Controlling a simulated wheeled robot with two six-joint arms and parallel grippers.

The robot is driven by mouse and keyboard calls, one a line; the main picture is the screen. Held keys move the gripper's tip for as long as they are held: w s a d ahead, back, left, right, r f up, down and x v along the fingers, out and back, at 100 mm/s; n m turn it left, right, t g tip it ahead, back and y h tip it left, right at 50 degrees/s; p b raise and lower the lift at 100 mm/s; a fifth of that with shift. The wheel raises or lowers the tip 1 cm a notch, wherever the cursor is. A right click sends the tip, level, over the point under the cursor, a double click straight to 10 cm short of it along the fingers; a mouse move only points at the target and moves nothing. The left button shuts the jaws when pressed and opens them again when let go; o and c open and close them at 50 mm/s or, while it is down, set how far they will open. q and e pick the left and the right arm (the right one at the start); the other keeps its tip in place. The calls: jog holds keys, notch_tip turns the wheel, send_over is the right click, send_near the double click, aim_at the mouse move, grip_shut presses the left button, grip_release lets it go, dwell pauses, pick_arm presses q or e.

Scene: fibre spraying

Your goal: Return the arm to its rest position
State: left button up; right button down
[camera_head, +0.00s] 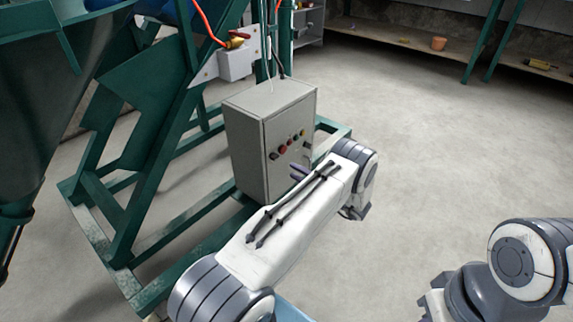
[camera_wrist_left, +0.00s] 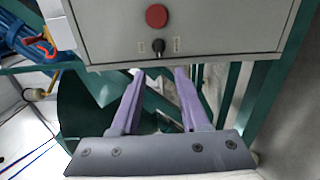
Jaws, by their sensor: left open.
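My left arm reaches from the bottom of the head view toward a grey control box.
A green steel frame (camera_head: 150,200) stands around and behind the control box. A valve with a brass fitting (camera_head: 237,40) sits above it. A shelf with an orange pot (camera_head: 438,43) runs along the back wall. The concrete floor to the right is clear.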

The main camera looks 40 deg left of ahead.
pick_arm(q)
jog(key=shift+s+d, duration=0.1)
jog(key=shift+d, duration=0.9)
